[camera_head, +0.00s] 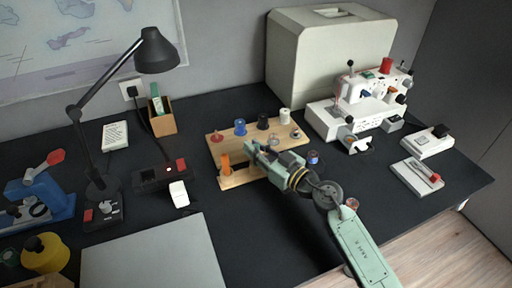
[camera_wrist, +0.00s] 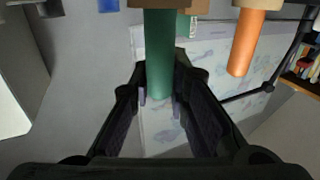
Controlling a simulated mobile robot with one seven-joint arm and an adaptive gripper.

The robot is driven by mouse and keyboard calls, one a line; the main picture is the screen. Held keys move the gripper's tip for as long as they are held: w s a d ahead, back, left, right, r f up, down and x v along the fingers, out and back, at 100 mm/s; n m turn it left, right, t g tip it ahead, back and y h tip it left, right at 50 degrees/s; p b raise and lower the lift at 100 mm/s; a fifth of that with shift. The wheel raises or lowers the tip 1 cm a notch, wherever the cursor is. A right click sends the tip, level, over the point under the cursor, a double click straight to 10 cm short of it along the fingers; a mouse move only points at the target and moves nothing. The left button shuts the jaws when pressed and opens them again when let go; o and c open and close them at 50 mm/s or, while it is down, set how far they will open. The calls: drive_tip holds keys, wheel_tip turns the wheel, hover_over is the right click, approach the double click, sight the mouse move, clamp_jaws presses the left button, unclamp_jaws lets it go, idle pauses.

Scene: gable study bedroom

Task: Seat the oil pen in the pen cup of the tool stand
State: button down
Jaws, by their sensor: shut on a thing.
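The tool stand is a light wooden rack (camera_head: 240,179) at mid-desk, with several spools along its back. My gripper (camera_head: 250,150) is over its front left part. In the wrist view, which looks inverted, my gripper's black fingers (camera_wrist: 160,90) are shut on a green cylinder (camera_wrist: 159,50), which appears to be the oil pen. Its far end meets a tan wooden part (camera_wrist: 168,3) at the picture's top; I cannot tell whether it is inside or only against it. An orange handle (camera_wrist: 247,43) stands beside it, apart, and also shows in the head view (camera_head: 226,163).
A white sewing machine (camera_head: 358,105) stands to the right, before a large pale case (camera_head: 325,62). A black lamp (camera_head: 155,50) and a wooden box (camera_head: 162,122) stand left. A small blue-topped item (camera_head: 313,157) is close to my arm. Dark desk shows bare around the stand.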

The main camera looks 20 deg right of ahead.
drive_tip(key=shift+f, duration=0.2)
drive_tip(key=c, duration=1.5)
unclamp_jaws()
drive_tip(key=shift+c, duration=0.2)
